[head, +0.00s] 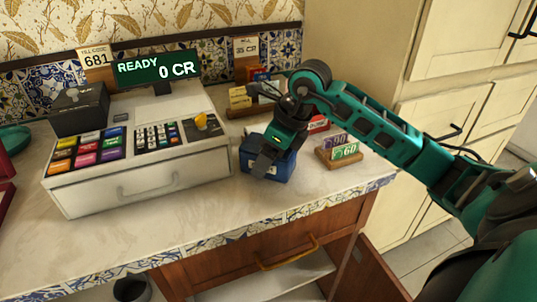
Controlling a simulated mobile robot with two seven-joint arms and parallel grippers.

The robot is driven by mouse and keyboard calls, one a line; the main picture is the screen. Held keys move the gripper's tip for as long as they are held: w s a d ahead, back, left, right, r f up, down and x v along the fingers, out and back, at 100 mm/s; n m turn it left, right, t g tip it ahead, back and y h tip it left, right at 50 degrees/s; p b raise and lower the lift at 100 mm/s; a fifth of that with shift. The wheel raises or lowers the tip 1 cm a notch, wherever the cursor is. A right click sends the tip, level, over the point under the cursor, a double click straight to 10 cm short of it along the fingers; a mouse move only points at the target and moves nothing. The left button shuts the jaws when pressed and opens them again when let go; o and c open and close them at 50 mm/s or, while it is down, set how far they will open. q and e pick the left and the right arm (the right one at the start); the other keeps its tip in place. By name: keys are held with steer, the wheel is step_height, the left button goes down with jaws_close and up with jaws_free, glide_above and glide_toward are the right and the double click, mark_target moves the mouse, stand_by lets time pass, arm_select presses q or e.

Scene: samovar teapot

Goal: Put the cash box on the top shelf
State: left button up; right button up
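A small blue box (281,169), which looks like the cash box, sits on the counter (205,218) just right of the cash register. My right gripper (265,163) reaches over it from the right, with a dark finger in front of the box's near face. The gripper hides part of the box's top and front. I cannot tell whether the fingers are closed on it. A pale shelf surface (275,284) shows below the counter, under a wooden drawer front (225,267); I cannot tell whether it is the top shelf. My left gripper is not in view.
The cash register (140,182) fills the counter's left side. A wooden stand with green and purple tags (340,150) is right of the box, and yellow cards (240,98) are behind it. A wooden door (370,275) stands open below. The counter's front strip is clear.

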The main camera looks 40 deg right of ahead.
steer(key=o, duration=1.1)
steer(key=shift+o, duration=0.2)
